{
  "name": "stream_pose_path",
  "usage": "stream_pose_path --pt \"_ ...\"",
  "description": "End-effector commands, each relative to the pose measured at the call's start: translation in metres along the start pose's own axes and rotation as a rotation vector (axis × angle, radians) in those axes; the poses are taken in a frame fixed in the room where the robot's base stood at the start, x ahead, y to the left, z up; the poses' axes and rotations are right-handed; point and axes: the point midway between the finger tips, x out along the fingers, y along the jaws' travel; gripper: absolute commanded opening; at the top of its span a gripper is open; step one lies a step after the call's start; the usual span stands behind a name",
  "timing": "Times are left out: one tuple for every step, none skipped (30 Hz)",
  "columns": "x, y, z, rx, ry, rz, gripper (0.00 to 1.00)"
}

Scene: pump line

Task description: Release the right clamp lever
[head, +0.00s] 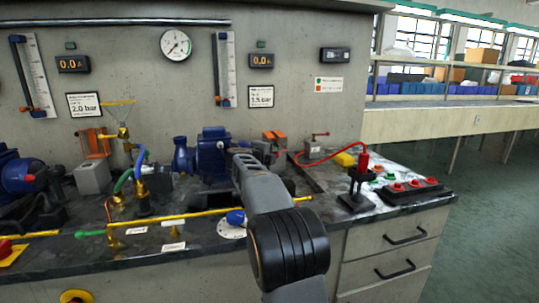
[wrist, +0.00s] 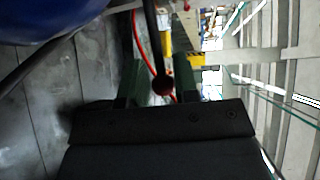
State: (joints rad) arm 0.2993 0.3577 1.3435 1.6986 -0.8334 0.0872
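In the wrist view, a dark lever rod ending in a round red knob (wrist: 163,86) hangs between the two dark green fingers of my gripper (wrist: 158,80). Gaps show on both sides of the knob, so the fingers are open around it and not closed on it. In the head view, my gripper (head: 246,156) reaches over the bench just right of the blue pump motor (head: 211,153). My arm hides part of that area, and I cannot make out this lever's base there. A small red-handled fitting (head: 316,147) stands further right.
A red cable (head: 340,150) arcs right to a black stand with a red plug (head: 361,172). A black box with red buttons (head: 412,190) lies at the right. A yellow rod (head: 190,214) runs along the bench front. A yellow block (head: 344,159) is behind the stand.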

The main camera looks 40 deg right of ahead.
Motion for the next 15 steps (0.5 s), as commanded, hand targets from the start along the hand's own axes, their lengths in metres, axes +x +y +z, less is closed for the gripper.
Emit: stream_pose_path --pt "0.001 0.001 0.0 -0.001 0.002 0.002 0.33" --pt "0.001 0.001 0.0 -0.001 0.001 0.002 0.36" --pt "0.0 0.001 0.0 -0.001 0.001 0.001 0.36" --pt "0.0 0.001 0.0 -0.001 0.0 0.001 0.36" --pt "0.0 0.001 0.0 -0.001 0.0 0.001 0.36" --pt "0.0 0.001 0.001 -0.001 -0.001 0.001 0.36" --pt "-0.001 0.001 0.001 -0.001 -0.001 0.001 0.36" --pt "-0.001 0.0 0.001 -0.001 -0.001 0.001 0.36" --pt "-0.002 0.0 0.001 -0.001 -0.002 0.0 0.36" --pt "-0.003 0.0 0.001 -0.001 -0.002 0.0 0.36" --pt "-0.004 -0.001 0.001 0.0 -0.002 0.0 0.36" --pt "-0.008 -0.001 0.002 0.0 -0.003 0.0 0.36" --pt "-0.011 -0.001 0.002 0.0 -0.003 0.0 0.36" --pt "-0.015 -0.002 0.002 0.0 -0.003 0.0 0.36" --pt "-0.022 -0.002 0.002 0.0 -0.004 0.0 0.36"
